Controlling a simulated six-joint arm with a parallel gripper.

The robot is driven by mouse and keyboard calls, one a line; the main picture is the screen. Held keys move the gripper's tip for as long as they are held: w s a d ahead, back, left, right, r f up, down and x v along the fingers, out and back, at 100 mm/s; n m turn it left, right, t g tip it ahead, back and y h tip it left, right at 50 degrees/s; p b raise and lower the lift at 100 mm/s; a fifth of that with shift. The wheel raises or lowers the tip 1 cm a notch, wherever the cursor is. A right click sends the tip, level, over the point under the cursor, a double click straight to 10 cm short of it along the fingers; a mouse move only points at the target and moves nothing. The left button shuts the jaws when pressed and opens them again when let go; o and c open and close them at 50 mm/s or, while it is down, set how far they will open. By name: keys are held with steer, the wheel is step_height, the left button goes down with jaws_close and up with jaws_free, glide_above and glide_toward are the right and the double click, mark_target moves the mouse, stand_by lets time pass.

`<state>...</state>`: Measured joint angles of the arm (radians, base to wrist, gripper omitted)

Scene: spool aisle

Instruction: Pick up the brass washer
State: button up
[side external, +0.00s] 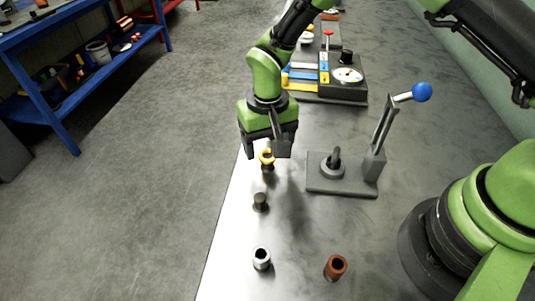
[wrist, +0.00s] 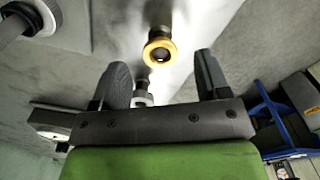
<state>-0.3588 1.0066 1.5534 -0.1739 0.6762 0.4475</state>
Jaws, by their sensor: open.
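The brass washer (side external: 267,156) is a yellow-gold ring at the top of a dark upright peg near the table's left edge. In the wrist view the washer (wrist: 160,50) is a gold ring with a dark centre, just beyond the fingertips and roughly midway between them. My gripper (side external: 266,149) points down over the washer, with its fingers apart and nothing held. Its two fingers also show in the wrist view (wrist: 161,70), spread wide. In the side view, I cannot tell whether the fingertips are beside the washer or above it.
A dark peg (side external: 260,201), a silver cylinder (side external: 261,258) and a copper-brown cylinder (side external: 335,267) stand nearer the camera. A lever with a blue ball (side external: 422,92) rises from a grey plate (side external: 344,188) to the right. A gauge box (side external: 347,77) stands behind.

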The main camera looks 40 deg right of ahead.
steer(key=shift+f, duration=0.85)
steer(key=shift+f, duration=0.25)
steer(key=c, duration=1)
